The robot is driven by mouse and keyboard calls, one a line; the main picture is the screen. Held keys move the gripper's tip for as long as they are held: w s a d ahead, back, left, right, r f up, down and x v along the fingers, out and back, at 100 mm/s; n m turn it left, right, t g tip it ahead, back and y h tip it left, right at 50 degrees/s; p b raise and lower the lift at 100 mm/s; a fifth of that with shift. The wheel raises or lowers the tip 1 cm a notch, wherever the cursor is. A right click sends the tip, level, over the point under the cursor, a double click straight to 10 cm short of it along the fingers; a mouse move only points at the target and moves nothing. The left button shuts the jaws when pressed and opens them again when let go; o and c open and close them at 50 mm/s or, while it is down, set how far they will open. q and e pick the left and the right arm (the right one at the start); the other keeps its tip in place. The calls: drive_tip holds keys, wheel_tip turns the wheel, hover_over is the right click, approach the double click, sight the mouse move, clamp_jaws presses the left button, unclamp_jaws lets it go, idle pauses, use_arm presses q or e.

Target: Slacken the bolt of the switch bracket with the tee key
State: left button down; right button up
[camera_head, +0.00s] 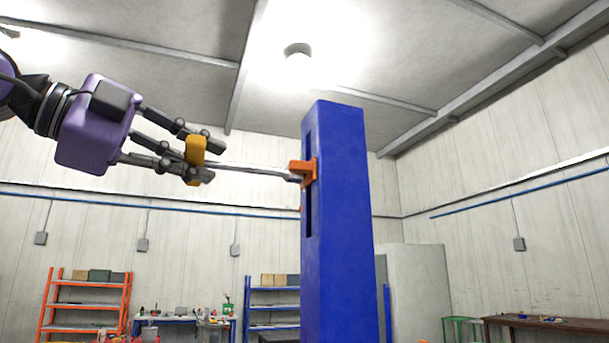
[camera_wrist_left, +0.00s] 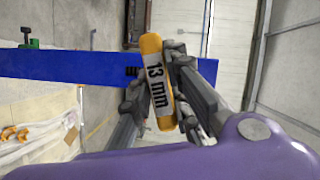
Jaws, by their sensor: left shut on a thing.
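My left gripper (camera_head: 201,161) is shut on the yellow handle of the tee key (camera_head: 195,149). The key's grey shaft runs to the right, nearly level, and its tip meets the orange switch bracket (camera_head: 309,171) on the blue column (camera_head: 343,240). I cannot tell whether the tip sits on the bolt, which is hidden. In the left wrist view the handle (camera_wrist_left: 157,82) reads "13 mm" and lies between the fingers (camera_wrist_left: 160,105). The blue column (camera_wrist_left: 60,66) crosses behind it, and the bracket is hidden there. My right gripper is not in view.
The column has a dark vertical slot (camera_head: 308,215) below the bracket. Orange shelves (camera_head: 85,310), a cluttered workbench (camera_head: 180,320) and blue shelves (camera_head: 272,307) stand far back. A brown table (camera_head: 555,325) is at right. The air around the arm is clear.

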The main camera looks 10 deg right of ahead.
use_arm(q)
drive_tip(key=shift+s+a, duration=0.15)
drive_tip(key=shift+a, duration=0.4)
drive_tip(key=s+a, duration=0.1)
drive_tip(key=a, duration=0.6)
drive_tip(key=shift+s, duration=0.2)
drive_tip(key=shift+d, duration=0.1)
